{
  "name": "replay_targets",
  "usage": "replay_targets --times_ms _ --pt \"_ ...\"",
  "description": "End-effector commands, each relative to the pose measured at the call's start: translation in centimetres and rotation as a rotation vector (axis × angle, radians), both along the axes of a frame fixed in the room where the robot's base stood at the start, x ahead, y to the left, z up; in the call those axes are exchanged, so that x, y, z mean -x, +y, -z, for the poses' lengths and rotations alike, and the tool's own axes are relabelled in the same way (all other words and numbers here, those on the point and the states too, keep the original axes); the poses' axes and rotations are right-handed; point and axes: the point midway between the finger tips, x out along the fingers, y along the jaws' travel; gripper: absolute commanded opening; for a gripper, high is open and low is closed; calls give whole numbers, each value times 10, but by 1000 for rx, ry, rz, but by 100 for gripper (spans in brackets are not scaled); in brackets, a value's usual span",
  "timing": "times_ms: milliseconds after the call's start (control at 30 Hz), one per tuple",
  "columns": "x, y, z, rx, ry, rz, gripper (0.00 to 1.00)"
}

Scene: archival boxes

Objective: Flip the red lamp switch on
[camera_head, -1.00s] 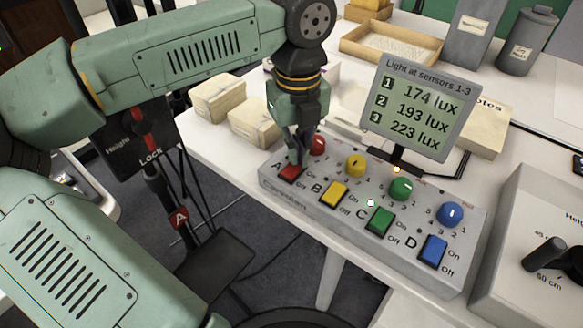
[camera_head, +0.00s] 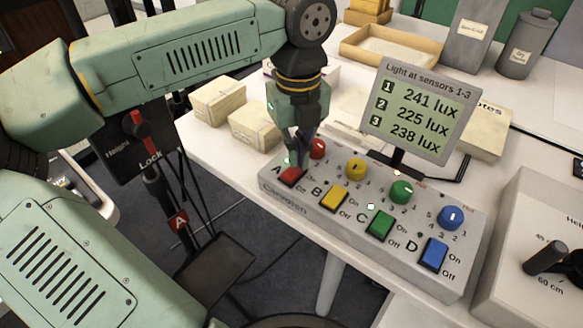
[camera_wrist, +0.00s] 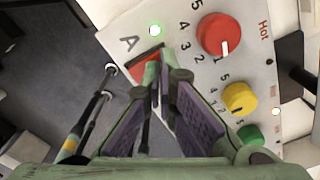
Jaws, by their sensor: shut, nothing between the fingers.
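The red switch (camera_head: 291,176), marked A, sits at the left end of the grey control box (camera_head: 275,199). My gripper (camera_head: 299,168) is shut and empty, pointing down with its fingertips at the red switch, over its far part. In the wrist view, my gripper's fingertips (camera_wrist: 158,78) cover part of the red switch (camera_wrist: 147,70); exact contact is hidden. A green light glows beside the A label in the wrist view. The display (camera_head: 420,110) reads 241, 225 and 238 lux.
The box also has yellow (camera_head: 334,196), green (camera_head: 381,224) and blue (camera_head: 434,253) switches, with a red knob (camera_head: 317,148) close behind my gripper. Cardboard boxes (camera_head: 254,125) stand at the left table edge. A second grey box with a black handle (camera_head: 546,256) stands at right.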

Motion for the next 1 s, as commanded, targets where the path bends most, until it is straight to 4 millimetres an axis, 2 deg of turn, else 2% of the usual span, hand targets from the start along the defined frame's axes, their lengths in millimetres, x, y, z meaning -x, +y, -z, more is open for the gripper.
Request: replay_targets --times_ms 33,600,1000 --pt "0 0 -7 0 -1 -1 0" --pt "0 0 -53 1 0 0 0" --pt "0 0 -57 1 1 0 0"
